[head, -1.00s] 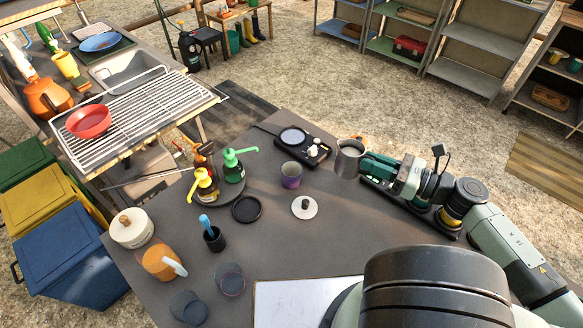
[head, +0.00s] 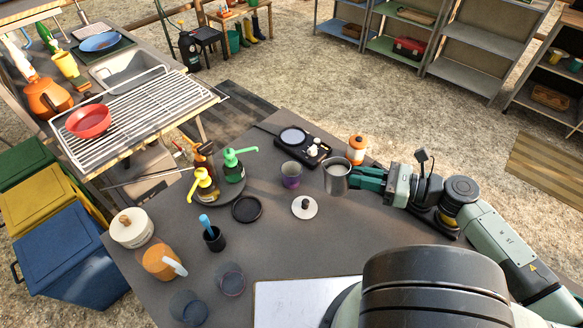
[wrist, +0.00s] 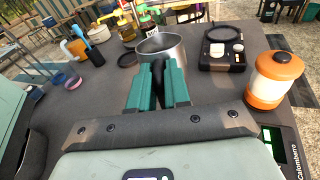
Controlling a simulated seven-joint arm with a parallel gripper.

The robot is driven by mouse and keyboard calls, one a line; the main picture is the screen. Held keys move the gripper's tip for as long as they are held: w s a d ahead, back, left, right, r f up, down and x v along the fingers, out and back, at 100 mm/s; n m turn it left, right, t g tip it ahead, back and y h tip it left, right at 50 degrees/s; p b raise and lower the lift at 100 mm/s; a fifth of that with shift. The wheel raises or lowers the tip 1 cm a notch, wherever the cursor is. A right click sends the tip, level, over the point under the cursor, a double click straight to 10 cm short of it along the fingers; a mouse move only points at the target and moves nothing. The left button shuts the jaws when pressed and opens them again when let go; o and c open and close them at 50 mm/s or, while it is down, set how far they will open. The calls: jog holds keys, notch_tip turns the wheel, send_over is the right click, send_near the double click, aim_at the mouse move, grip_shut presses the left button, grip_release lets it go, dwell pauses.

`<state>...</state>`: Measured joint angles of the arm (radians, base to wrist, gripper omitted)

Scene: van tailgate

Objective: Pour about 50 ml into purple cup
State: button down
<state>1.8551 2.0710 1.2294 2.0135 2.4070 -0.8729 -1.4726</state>
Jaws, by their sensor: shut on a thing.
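The purple cup (head: 291,175) stands upright on the dark table, grey at the top and purple lower down. My gripper (head: 357,179) is shut on a metal mug (head: 336,181) just to the right of the cup, apart from it. The mug looks about upright with its mouth up; I cannot tell its contents or whether it touches the table. In the wrist view, the green fingers (wrist: 159,90) are closed on a dark handle, with the mug (wrist: 165,52) beyond them. I cannot make out the purple cup in the wrist view.
A white lid with a black knob (head: 304,208) lies in front of the cup. A black device with a round plate (head: 315,152) is behind it. Pump bottles (head: 205,187) and a black disc (head: 247,209) are to the left.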

aim_at(326, 167)
jog(key=shift+w+a+f+h, duration=0.1)
jog(key=shift+a+f+h, duration=0.2)
jog(key=shift+f, duration=0.4)
jog(key=shift+w+a+g+h, duration=0.35)
jog(key=shift+a+g+h, duration=0.35)
jog(key=shift+a+h, duration=0.1)
jog(key=shift+w+a+r+g+h+p, duration=0.3)
jog(key=shift+w+a+r+h, duration=0.2)
jog(key=shift+a+r+h, duration=0.35)
jog(key=shift+w+a+r+g+h+p, duration=0.2)
jog(key=shift+w+a+r+g+h, duration=0.3)
jog(key=shift+a+h, duration=0.35)
jog(key=shift+w+a+r+h+p, duration=0.15)
jog(key=shift+a+r+h+p, duration=0.25)
jog(key=shift+w+a+r+g+h+p, duration=0.35)
jog(key=shift+a+r+g+h+p, duration=0.25)
jog(key=shift+h+p, duration=0.5)
jog(key=shift+w+a+r+g+h+p, duration=0.35)
jog(key=shift+a+r+h+p, duration=0.3)
jog(key=shift+p, duration=0.7)
jog(key=shift+w+a+r+g+h+p, duration=0.15)
jog(key=shift+w+a+g+h+p, duration=0.1)
jog(key=shift+w+a+h+p, duration=0.2)
jog(key=shift+w+a+r+h, duration=0.3)
jog(key=shift+a+h, duration=0.1)
jog(key=shift+a, duration=0.2)
